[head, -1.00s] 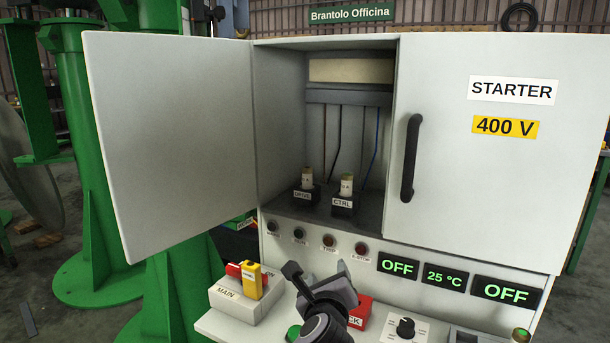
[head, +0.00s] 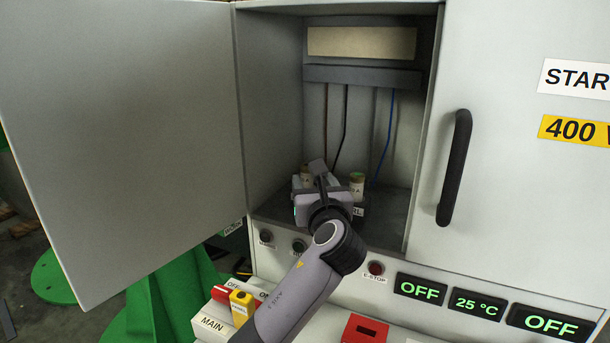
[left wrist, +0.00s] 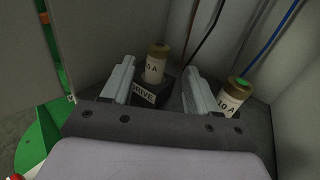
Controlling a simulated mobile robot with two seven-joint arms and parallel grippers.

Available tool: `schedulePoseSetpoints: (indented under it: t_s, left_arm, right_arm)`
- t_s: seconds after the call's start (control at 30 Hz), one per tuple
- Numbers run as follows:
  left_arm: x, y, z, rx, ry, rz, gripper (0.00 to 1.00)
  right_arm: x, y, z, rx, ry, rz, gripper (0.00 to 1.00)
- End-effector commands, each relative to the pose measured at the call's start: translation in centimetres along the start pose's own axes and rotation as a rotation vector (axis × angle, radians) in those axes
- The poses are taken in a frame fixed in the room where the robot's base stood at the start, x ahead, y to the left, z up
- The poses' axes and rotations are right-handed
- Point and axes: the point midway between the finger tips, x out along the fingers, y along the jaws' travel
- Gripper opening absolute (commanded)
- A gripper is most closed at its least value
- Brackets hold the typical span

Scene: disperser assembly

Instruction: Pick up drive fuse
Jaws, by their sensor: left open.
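The drive fuse (left wrist: 155,62) is a cream cylinder with a brown cap, marked "10 A", standing upright in its black DRIVE holder (left wrist: 145,94). My left gripper (left wrist: 157,72) is open, with one finger on each side of the fuse's line, and the fuse stands just beyond the fingertips. I cannot tell whether they touch it. In the head view my left gripper (head: 319,183) is inside the cabinet and hides most of the drive fuse (head: 306,172). My right gripper is in neither view.
The similar control fuse (head: 357,184) stands close to the right; it also shows beside the right finger in the left wrist view (left wrist: 234,95). The open cabinet door (head: 120,140) flanks the left side. Wires (head: 385,135) run down the back wall.

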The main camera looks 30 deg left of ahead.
Motion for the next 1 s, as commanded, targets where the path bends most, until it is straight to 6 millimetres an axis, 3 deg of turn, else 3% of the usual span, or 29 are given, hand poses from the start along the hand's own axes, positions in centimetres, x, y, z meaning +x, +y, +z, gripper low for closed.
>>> schedulePoseSetpoints:
  t_s: [0.6, 0.9, 0.97, 1.0]
  left_arm:
    - [6.7, 0.3, -0.1, 0.003, -0.001, 0.002, 0.59]
    - [7.1, 0.3, -0.1, 0.002, -0.001, 0.000, 0.59]
    - [7.1, 0.3, -0.1, 0.002, -0.001, 0.000, 0.43]
    - [7.1, 0.3, -0.1, 0.002, -0.001, 0.000, 0.30]
  right_arm:
    - [0.6, 0.1, 0.9, 0.000, -0.001, 0.000, 0.00]
    - [0.6, 0.1, 0.9, -0.001, -0.001, 0.000, 0.00]
    - [0.6, 0.0, 0.9, -0.001, -0.001, 0.000, 0.00]
    - [0.6, 0.1, 0.9, -0.001, -0.001, 0.000, 0.00]
